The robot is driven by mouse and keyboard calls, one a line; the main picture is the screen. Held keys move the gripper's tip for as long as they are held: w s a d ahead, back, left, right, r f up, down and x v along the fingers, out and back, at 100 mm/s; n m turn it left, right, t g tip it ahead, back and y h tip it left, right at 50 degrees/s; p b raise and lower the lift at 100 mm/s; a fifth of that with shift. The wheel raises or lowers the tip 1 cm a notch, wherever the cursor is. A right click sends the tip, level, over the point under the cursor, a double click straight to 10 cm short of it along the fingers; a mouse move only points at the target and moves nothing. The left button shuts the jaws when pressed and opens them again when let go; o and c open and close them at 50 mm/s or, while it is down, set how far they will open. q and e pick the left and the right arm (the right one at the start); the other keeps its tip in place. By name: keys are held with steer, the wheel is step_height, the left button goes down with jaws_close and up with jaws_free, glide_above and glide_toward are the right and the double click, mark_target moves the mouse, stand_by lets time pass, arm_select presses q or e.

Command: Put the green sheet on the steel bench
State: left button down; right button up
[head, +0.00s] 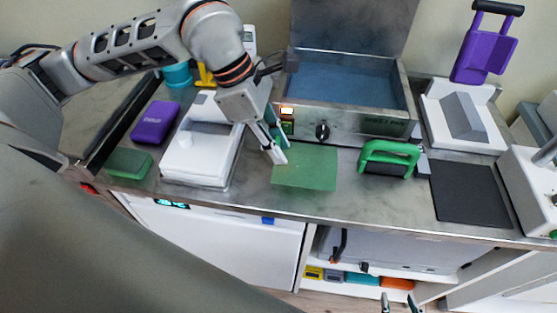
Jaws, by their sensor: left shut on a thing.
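The green sheet (306,168) is a thin, flat square. It appears to lie on or just over the steel bench (345,197), in front of the heated water bath. My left gripper (277,155) reaches down at the sheet's left edge and is shut on it. The exact gap between sheet and bench, if any, cannot be told. My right gripper (400,303) shows only its two fingertips at the bottom edge, apart and with nothing between them, low in front of the bench.
The water bath (355,130) stands behind the sheet. A green-handled tool (390,155) and black mat (468,193) are to the right. A white device (198,160), purple block (154,122) and green block (129,163) are to the left. Bare bench lies in front.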

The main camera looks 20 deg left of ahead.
arm_select(q)
steer(key=shift+f, duration=2.65)
arm_select(e)
steer(key=shift+w, duration=0.1)
arm_select(q)
steer(key=shift+f, duration=0.1)
arm_select(e)
steer(key=shift+f, duration=0.1)
arm_select(q)
steer(key=shift+f+b, duration=0.35)
steer(key=shift+b, duration=0.1)
steer(key=c, duration=1.8)
jaws_free()
arm_select(e)
steer(key=shift+d+f, duration=0.1)
steer(key=shift+w, duration=0.1)
arm_select(q)
steer(key=shift+r+p, duration=0.4)
steer(key=shift+r, duration=0.15)
steer(key=v, duration=1.2)
arm_select(e)
steer(key=shift+r, duration=0.3)
